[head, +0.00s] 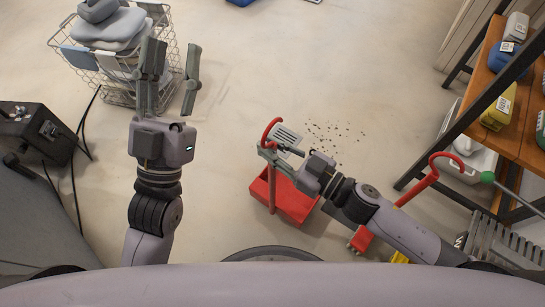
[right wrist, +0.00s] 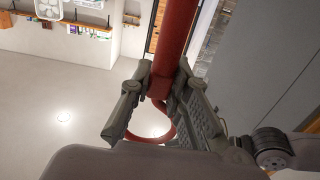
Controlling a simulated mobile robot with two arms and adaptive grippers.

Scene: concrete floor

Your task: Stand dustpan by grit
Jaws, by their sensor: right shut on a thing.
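The red dustpan (head: 297,205) is low over or on the floor in the head view, its long handle rising to a hooked top. I cannot tell whether its pan touches the floor. My right gripper (head: 274,152) is shut on the handle just below the hook. In the right wrist view, the red handle (right wrist: 176,45) runs between the fingers. The grit (head: 335,134) is a patch of dark specks on the floor, up and right of the pan and apart from it. My left gripper (head: 172,78) is open and empty, beside the wire basket in the picture.
A wire basket (head: 120,92) of grey items stands at upper left. A black box (head: 38,130) with cables is at left. A shelf (head: 516,123) with bottles is at right. A red hooked pole (head: 433,170) lies partly behind my right arm. Floor beyond the grit is clear.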

